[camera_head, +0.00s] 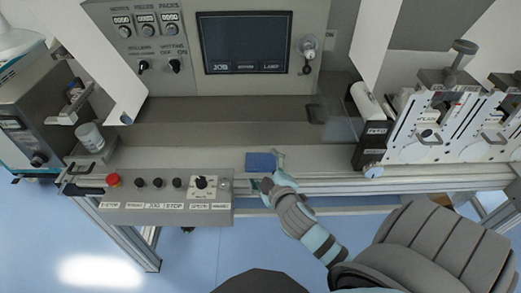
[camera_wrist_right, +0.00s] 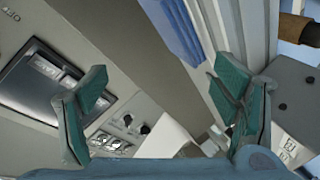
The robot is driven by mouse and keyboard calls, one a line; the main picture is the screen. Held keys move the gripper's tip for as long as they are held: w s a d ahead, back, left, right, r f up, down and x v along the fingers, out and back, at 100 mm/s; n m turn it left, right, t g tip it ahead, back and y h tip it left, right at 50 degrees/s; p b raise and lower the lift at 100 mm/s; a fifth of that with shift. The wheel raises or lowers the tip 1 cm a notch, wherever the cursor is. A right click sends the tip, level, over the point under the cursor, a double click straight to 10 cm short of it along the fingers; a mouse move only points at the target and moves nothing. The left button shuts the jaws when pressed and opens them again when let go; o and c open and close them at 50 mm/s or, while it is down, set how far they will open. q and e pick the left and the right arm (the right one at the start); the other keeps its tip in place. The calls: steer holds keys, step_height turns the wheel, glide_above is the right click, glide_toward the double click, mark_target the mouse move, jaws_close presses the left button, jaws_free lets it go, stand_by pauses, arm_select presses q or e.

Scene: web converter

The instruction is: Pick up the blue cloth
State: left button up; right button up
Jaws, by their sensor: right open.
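I cannot tell whether a finger touches the cloth. My left gripper is not in view.
The button panel (camera_head: 150,208) with a red stop knob (camera_head: 113,180) lies in front and left. A screen (camera_head: 245,43) stands at the back. Clamp units (camera_head: 430,125) and a black block (camera_head: 371,148) stand right. A translucent cup (camera_head: 90,137) sits left. The ledge left of the cloth is clear.

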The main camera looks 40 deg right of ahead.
steer(key=w+a+r+n+t+y, duration=0.2)
steer(key=w+r+n+t, duration=0.5)
steer(key=r, duration=0.5)
steer(key=w+a+r+n+g+y, duration=0.15)
steer(key=a+r+n+y, duration=0.25)
steer(key=n+y, duration=0.4)
steer(key=w+a+r+n+y, duration=0.3)
steer(key=a+r+n+y, duration=0.15)
steer(key=n, duration=0.55)
steer(key=n+g+h+b, duration=0.7)
steer(key=n+g+b, duration=0.2)
steer(key=n+g, duration=0.7)
glide_above(261, 160)
steer(key=s+d, duration=0.1)
steer(key=d, duration=0.1)
steer(key=shift+m+g, duration=0.25)
steer(key=shift+m, duration=0.45)
step_height(261, 160, down, 19)
steer(key=shift+s+f, duration=0.15)
steer(key=x, duration=0.5)
steer(key=shift+a, duration=0.3)
steer(key=c, duration=1.1)
